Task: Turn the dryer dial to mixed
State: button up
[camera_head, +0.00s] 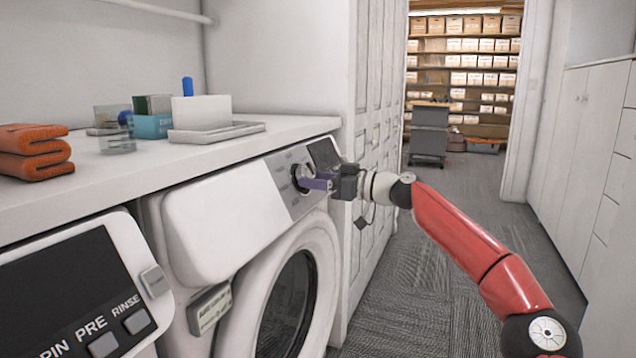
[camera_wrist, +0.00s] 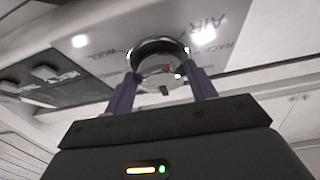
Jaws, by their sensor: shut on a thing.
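The dryer (camera_head: 225,225) is a white machine with a round dark door, under the counter. Its dial (camera_head: 297,172) sits on the grey control panel (camera_head: 279,167). In the wrist view the dial (camera_wrist: 158,46) is a round, shiny knob with a small red spot near its middle. My gripper (camera_head: 306,182) reaches it from the right, and its two purple fingers (camera_wrist: 161,78) are shut on opposite sides of the dial. Labels reading AIR, RACK and WOOL show around it. I cannot make out a mixed label or which label the dial points to.
A second machine's panel (camera_head: 60,290) with buttons is at the lower left. The white counter (camera_head: 120,175) above holds folded orange towels (camera_head: 35,152), a white tray (camera_head: 216,132) and small containers. Carpet floor (camera_head: 400,290) is open to the right.

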aim_at(306, 170)
jog(key=m+t+h+b, duration=0.1)
jog(key=m, duration=0.2)
jog(key=m+t+h+b, duration=0.1)
jog(key=m, duration=0.2)
jog(key=s+m+t+h+b, duration=0.1)
jog(key=m, duration=0.2)
jog(key=shift+a+r+t, duration=0.25)
jog(key=shift+r+t, duration=0.15)
jog(key=m, duration=0.1)
jog(key=m+h+p, duration=0.1)
jog(key=m, duration=0.1)
jog(key=shift+s+a+r+m+t+h+p, duration=0.1)
jog(key=shift+a+r+m+t+h+p, duration=0.05)
jog(key=shift+r+m+t+h+p, duration=0.2)
jog(key=m+p, duration=0.1)
jog(key=m+h+p, duration=0.1)
jog(key=m+p, duration=0.1)
jog(key=shift+a+r+h, duration=0.1)
jog(key=shift+r+h, duration=0.1)
jog(key=shift+h, duration=0.05)
jog(key=m+h+p, duration=0.1)
jog(key=m+p, duration=0.1)
jog(key=m, duration=0.1)
jog(key=shift+a, duration=0.15)
jog(key=shift+m+h, duration=0.5)
jog(key=shift+m, duration=0.25)
jog(key=o, duration=1)
jog(key=shift+f, duration=0.15)
